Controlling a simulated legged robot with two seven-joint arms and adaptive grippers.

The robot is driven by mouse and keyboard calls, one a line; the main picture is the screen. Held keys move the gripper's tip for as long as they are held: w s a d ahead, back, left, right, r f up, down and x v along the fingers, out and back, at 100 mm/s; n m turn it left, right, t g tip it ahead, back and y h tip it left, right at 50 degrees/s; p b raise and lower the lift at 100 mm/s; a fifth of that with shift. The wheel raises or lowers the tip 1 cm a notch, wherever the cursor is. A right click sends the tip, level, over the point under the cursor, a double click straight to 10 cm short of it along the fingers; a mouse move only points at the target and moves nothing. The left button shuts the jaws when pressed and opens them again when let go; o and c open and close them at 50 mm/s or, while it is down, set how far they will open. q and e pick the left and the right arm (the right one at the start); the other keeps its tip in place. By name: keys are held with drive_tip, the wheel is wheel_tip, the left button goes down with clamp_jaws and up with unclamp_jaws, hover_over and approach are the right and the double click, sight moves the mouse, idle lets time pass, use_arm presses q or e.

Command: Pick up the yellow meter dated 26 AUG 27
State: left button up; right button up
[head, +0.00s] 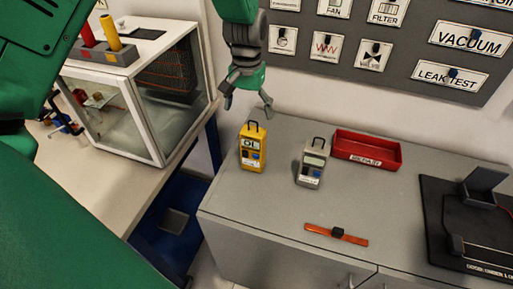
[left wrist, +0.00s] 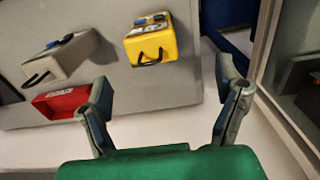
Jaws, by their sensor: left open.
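A yellow meter (head: 253,148) with a dark handle stands upright at the left end of the grey counter in the head view. A grey meter (head: 312,164) stands to its right. The date labels are too small to read. My left gripper (head: 248,103) is open and empty, above and just behind the yellow meter, apart from it. In the left wrist view the yellow meter (left wrist: 152,42) lies beyond the open fingers (left wrist: 168,100), and the grey meter (left wrist: 62,58) is farther left. My right gripper is not in view.
A red tray (head: 366,151) sits behind and right of the grey meter. An orange strip with a dark block (head: 337,234) lies near the counter's front. A black stand (head: 470,225) is at the right. A glass-sided cabinet (head: 150,90) stands left, across a gap.

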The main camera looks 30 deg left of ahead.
sight(254, 130)
use_arm(q)
drive_tip(key=f, duration=0.4)
drive_tip(key=shift+w+d, duration=0.1)
drive_tip(key=shift+d, duration=0.2)
drive_tip(key=shift+d+f, duration=0.2)
drive_tip(key=shift+f, duration=0.3)
wheel_tip(254, 130, down, 5)
drive_tip(key=shift+w+r+p, duration=0.1)
drive_tip(key=shift+r+p, duration=0.05)
drive_tip(key=shift+p, duration=0.5)
drive_tip(key=shift+d, duration=0.15)
drive_tip(key=c, duration=1.8)
